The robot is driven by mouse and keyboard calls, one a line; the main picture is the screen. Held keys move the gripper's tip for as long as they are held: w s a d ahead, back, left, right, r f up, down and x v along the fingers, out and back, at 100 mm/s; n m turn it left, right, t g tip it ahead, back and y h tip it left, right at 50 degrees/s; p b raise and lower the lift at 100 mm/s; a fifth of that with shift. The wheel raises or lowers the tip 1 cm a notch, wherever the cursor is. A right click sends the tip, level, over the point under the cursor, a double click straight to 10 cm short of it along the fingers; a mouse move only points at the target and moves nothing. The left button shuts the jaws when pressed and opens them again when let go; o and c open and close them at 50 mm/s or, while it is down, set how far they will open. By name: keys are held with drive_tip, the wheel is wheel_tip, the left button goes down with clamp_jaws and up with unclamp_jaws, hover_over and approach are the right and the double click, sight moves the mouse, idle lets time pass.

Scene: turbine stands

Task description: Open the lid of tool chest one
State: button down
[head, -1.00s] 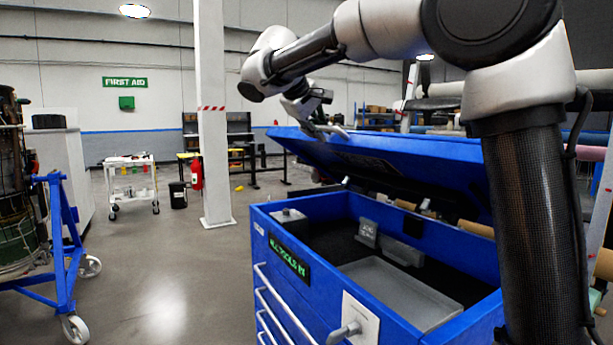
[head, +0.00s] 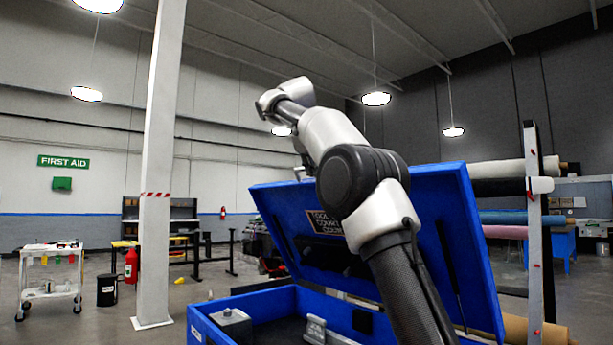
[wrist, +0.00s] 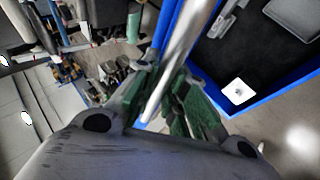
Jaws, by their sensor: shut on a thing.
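The blue tool chest (head: 262,304) stands in front of me with its lid (head: 280,212) raised steeply, hinged on the far side. A dark sign panel is on the lid's inner face, partly behind my arm. The open chest interior (wrist: 240,50) shows at the right.
A white column (head: 158,190) stands left of the chest. A rack of rolls (head: 505,187) stands behind the chest on the right.

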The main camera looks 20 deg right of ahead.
drive_tip(key=shift+w+d+r, duration=0.3)
drive_tip(key=shift+d+r, duration=0.15)
drive_tip(key=shift+d, duration=0.3)
drive_tip(key=c, duration=1.7)
unclamp_jaws()
drive_tip(key=shift+s+a+r, duration=0.4)
drive_tip(key=shift+s, duration=0.05)
drive_tip(key=s+a, duration=0.2)
drive_tip(key=s, duration=0.1)
drive_tip(key=s+a, duration=0.5)
drive_tip(key=s, duration=0.1)
drive_tip(key=shift+a, duration=0.2)
